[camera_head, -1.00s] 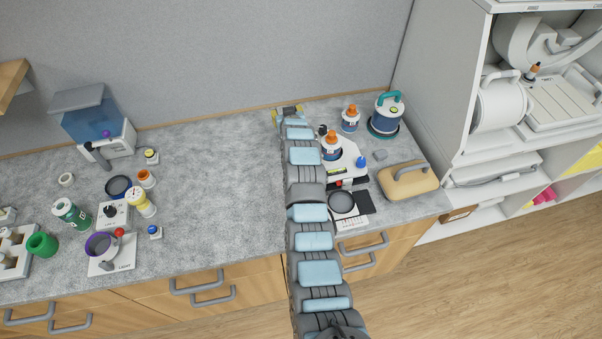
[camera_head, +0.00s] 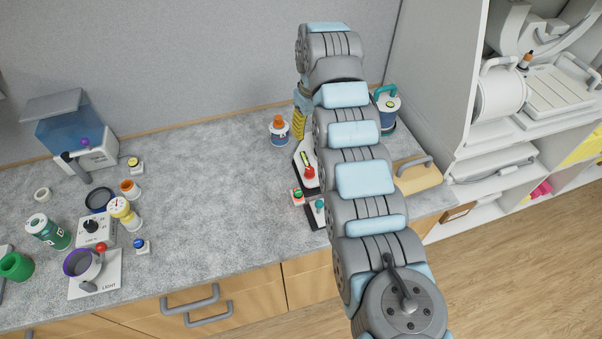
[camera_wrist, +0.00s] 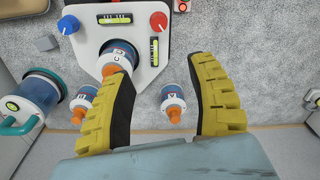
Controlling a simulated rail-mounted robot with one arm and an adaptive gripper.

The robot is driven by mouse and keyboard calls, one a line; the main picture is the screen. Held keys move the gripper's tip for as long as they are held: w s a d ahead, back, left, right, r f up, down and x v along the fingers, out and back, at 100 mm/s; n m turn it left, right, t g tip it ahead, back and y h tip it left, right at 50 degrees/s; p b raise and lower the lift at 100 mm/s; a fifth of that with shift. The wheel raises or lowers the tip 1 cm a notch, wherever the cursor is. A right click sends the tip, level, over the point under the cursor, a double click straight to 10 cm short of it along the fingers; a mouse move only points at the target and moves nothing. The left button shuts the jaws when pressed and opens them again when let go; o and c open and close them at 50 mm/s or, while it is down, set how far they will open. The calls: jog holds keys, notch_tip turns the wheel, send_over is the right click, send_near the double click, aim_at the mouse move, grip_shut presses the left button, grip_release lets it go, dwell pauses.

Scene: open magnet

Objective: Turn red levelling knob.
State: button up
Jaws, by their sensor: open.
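The red levelling knob (camera_wrist: 158,20) sits on the right corner of a white plate (camera_wrist: 100,35) in the wrist view. It also shows in the head view (camera_head: 309,174), left of my arm. The plate carries a blue knob (camera_wrist: 68,24), two yellow-green bubble levels and an orange-capped bottle (camera_wrist: 122,52). My gripper (camera_wrist: 162,58) is open and empty, with yellow fingers. In the head view my arm hides most of the plate and gripper.
Two loose orange-capped bottles (camera_wrist: 86,98) (camera_wrist: 173,103) stand near the fingers. A teal-handled jar (camera_wrist: 35,92) stands at the left of the wrist view. Middle counter is clear.

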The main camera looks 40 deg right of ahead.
aim_at(310, 170)
jog(key=f, duration=1.1)
jog(key=s+f, duration=0.1)
jog(key=f, duration=0.5)
jog(key=shift+a, duration=0.3)
grip_shut()
